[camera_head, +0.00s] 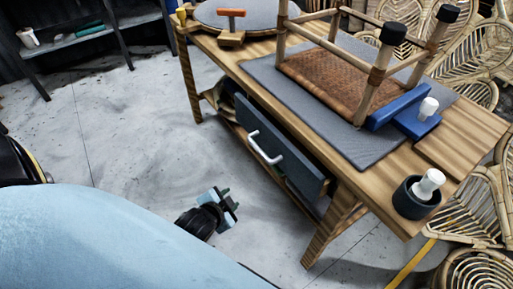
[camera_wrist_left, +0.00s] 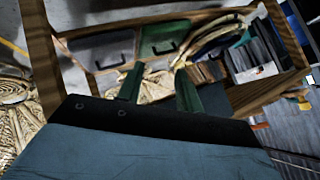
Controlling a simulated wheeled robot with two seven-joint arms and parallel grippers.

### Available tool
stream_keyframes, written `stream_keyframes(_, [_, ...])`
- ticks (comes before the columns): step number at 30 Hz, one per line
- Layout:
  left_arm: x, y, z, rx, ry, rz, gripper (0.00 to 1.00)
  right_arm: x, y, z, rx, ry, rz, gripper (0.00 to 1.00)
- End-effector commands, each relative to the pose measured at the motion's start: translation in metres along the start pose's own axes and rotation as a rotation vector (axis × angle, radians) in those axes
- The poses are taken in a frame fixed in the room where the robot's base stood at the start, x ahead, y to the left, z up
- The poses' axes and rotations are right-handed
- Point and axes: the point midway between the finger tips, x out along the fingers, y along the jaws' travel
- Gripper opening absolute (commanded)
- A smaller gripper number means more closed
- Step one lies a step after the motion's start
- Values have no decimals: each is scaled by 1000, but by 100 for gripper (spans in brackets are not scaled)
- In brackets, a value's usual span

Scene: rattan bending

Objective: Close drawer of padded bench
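The wooden bench (camera_head: 465,130) stands right of centre in the head view, with a grey mat (camera_head: 375,150) on its top. Its dark blue drawer (camera_head: 300,163) has a white handle (camera_head: 265,147) and faces left, below the tabletop. The front looks set out from the frame; how far it is open I cannot tell. My left gripper (camera_head: 229,205) is low, below and left of the handle, and apart from it. Its green fingers (camera_wrist_left: 159,75) are parted and empty in the left wrist view. My right gripper is out of view.
A chair-like frame with a woven panel (camera_head: 335,85) lies on the mat. A dark cup (camera_head: 414,200) stands at the near corner. Rattan chairs (camera_head: 455,45) crowd the right. The grey floor (camera_head: 110,120) left of the bench is clear. The wrist view shows wooden shelving (camera_wrist_left: 45,65).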

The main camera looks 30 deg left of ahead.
Motion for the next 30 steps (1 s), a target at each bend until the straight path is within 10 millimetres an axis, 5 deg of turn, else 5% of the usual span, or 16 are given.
stream_keyframes(7, [7,-38,-26,362,305,-330,36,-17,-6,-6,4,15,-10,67])
stream_keyframes(15, [-17,-37,-46,688,517,-613,36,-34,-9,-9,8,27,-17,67])
stream_keyframes(23, [-26,-32,-54,782,581,-704,36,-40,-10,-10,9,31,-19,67])
stream_keyframes(30, [-1,-46,-81,782,585,-709,36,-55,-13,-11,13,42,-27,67])
